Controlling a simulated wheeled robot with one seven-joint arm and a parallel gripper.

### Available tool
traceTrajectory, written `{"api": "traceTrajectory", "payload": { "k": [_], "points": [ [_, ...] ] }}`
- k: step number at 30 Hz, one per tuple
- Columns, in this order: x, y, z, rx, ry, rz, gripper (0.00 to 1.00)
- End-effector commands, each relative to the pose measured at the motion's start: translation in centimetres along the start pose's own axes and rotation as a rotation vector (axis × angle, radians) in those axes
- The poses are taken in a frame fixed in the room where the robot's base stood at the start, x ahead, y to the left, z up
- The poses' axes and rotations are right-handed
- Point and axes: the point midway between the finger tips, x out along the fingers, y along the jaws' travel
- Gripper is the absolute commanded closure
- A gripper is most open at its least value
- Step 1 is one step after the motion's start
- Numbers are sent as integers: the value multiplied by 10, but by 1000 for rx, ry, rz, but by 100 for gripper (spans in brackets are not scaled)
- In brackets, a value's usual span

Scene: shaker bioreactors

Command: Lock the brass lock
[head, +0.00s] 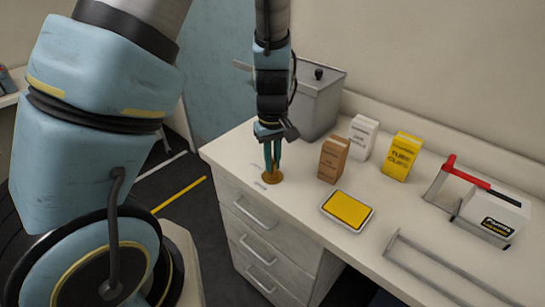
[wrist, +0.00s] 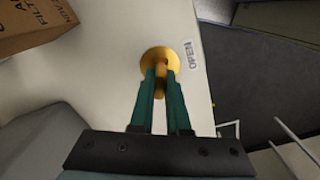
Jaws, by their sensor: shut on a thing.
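The brass lock (head: 272,178) is a round brass-yellow disc on the white counter top, near its left corner. It also shows in the wrist view (wrist: 150,57), with a raised brass piece at its middle. My gripper (head: 272,167) points straight down over the lock. Its two green fingers (wrist: 160,82) are shut on the raised brass piece, which shows between them. A printed word OPEN (wrist: 191,55) is on the counter beside the disc. The fingers hide part of the disc, and I cannot tell how far the lock is turned.
A brown box (head: 333,160), a white box (head: 362,137) and a yellow box (head: 403,156) stand right of the lock. A yellow-topped tray (head: 347,210) lies nearer the front. A grey metal bin (head: 322,100) stands behind my gripper. Drawers (head: 262,245) are below the counter.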

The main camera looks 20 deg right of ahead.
Motion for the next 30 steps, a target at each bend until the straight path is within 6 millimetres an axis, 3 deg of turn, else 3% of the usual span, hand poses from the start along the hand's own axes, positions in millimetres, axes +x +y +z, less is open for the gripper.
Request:
{"api": "traceTrajectory", "payload": {
  "k": [6, 19, 30],
  "points": [
    [1, -2, 1, -110, -3, -6, 100],
    [0, -2, 0, -157, -2, -4, 100],
    [1, -1, 0, -475, 1, -3, 100]
  ]
}}
